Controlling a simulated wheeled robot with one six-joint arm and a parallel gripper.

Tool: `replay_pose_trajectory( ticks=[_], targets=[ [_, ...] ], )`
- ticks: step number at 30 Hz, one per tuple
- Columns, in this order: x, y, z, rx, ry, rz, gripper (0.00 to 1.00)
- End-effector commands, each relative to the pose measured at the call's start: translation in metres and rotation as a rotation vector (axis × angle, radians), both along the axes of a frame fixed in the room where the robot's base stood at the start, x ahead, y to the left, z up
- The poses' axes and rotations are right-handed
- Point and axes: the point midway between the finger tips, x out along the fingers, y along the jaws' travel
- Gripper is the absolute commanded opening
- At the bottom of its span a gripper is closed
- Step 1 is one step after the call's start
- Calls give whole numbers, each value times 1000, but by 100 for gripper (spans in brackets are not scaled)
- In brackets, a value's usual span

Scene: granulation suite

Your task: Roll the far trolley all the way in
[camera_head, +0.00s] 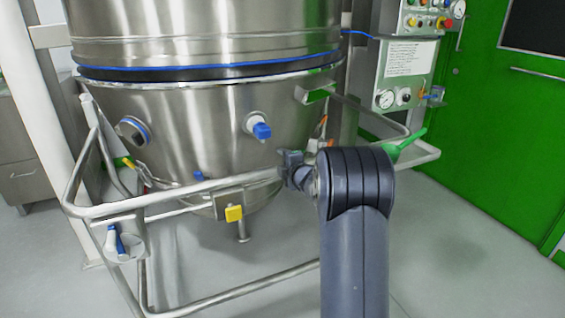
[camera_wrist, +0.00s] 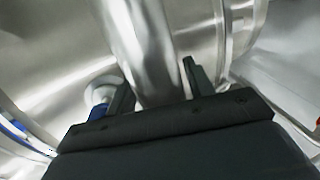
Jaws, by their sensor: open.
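One trolley shows, a tubular steel frame (camera_head: 180,196) around a conical steel bowl (camera_head: 190,125) with blue caps. The bowl sits below a large steel vessel (camera_head: 200,30), with a blue-edged black ring at the joint. My gripper (camera_head: 287,165) is at the front rail of the frame, right of its yellow tag. In the wrist view my gripper (camera_wrist: 157,85) is open, and a steel tube (camera_wrist: 148,50) runs between its two dark fingers. I cannot tell whether either finger touches the tube. My arm hides part of the frame's right side; its wheels are not visible.
A control panel (camera_head: 405,75) with gauges and buttons stands behind at the right. A green door (camera_head: 490,120) is at the far right. A steel cabinet (camera_head: 28,175) is at the left. The grey floor (camera_head: 450,250) at the right is clear.

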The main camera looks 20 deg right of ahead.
Motion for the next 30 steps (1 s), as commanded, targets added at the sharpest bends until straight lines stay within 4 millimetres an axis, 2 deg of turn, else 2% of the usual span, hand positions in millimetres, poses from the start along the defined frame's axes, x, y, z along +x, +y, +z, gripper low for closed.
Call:
replay_pose_trajectory(
  ticks=[5, 15, 21, 30],
  targets=[
    [-11, -1, 2, 1, 2, -1, 50],
    [-70, -3, 15, 1, 0, -2, 50],
    [-96, -3, 21, -1, -2, 0, 50],
    [-106, -3, 21, -1, -2, 2, 50]
  ],
)
